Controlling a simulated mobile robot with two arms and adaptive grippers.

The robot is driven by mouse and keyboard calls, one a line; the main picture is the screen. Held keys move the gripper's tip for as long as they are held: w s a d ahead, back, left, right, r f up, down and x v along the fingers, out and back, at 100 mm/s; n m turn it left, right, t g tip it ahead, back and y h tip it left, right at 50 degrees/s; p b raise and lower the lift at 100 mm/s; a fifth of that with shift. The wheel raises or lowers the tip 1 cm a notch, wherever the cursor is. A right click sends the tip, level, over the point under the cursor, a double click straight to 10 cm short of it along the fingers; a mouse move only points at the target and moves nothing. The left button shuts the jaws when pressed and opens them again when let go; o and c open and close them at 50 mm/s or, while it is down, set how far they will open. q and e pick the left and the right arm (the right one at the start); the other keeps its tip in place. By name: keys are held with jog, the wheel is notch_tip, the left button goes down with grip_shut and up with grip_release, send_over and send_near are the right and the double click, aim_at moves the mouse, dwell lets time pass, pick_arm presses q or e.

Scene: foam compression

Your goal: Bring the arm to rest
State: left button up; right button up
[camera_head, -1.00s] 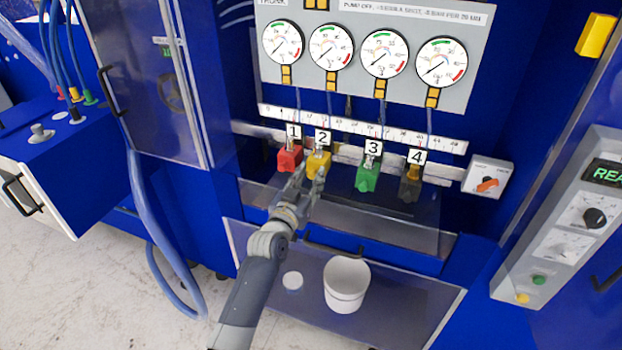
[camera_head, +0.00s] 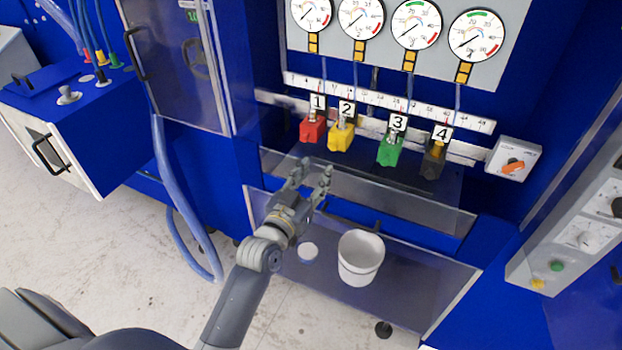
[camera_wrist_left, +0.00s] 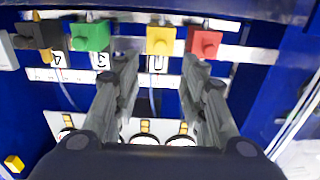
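My left gripper (camera_head: 312,180) is open and empty in the head view, below and in front of the red block (camera_head: 313,128) labelled 1 and the yellow block (camera_head: 341,135) labelled 2. It touches neither. In the left wrist view its two fingers (camera_wrist_left: 158,78) are spread, with the yellow block (camera_wrist_left: 160,40) showing between them and the red block (camera_wrist_left: 204,42) beyond the right finger. The green block (camera_head: 390,150) labelled 3 and the dark block (camera_head: 434,160) labelled 4 hang further right. My right gripper is not in view.
A white bucket (camera_head: 361,258) and a small white lid (camera_head: 308,252) sit on the lower shelf (camera_head: 415,295) below the gripper. An orange-knobbed switch box (camera_head: 513,160) is at the right. A blue hose (camera_head: 175,190) hangs at the left. Pale floor (camera_head: 100,230) lies open there.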

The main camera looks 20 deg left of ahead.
pick_arm(q)
jog(key=shift+s, duration=0.75)
notch_tip(320, 180, down, 20)
jog(key=s+d+f+g+b, duration=0.1)
jog(key=s+d+g+b, duration=0.1)
jog(key=s+g, duration=0.15)
jog(key=s+f+g+b, duration=0.1)
jog(key=s+f+g, duration=0.1)
jog(key=s+f, duration=0.35)
jog(key=s+d+f+m+g, duration=0.1)
jog(key=s+f+g, duration=0.1)
jog(key=f, duration=0.7)
jog(key=s+f+g+b, duration=0.1)
jog(key=s+f, duration=0.2)
jog(key=f, duration=0.4)
jog(key=s+a+f+g+b, duration=0.1)
jog(key=s+f+g, duration=0.1)
jog(key=s+f, duration=0.5)
jog(key=s+a+f+g+b, duration=0.1)
jog(key=s+f+g, duration=0.2)
jog(key=s+f, duration=0.5)
jog(key=s+a+f+m+g+b, duration=0.1)
jog(key=s+f+g, duration=0.2)
jog(key=s, duration=1.7)
notch_tip(320, 180, down, 4)
jog(key=shift+a+f+y, duration=0.2)
jog(key=shift+a+y, duration=0.1)
jog(key=shift+a, duration=0.05)
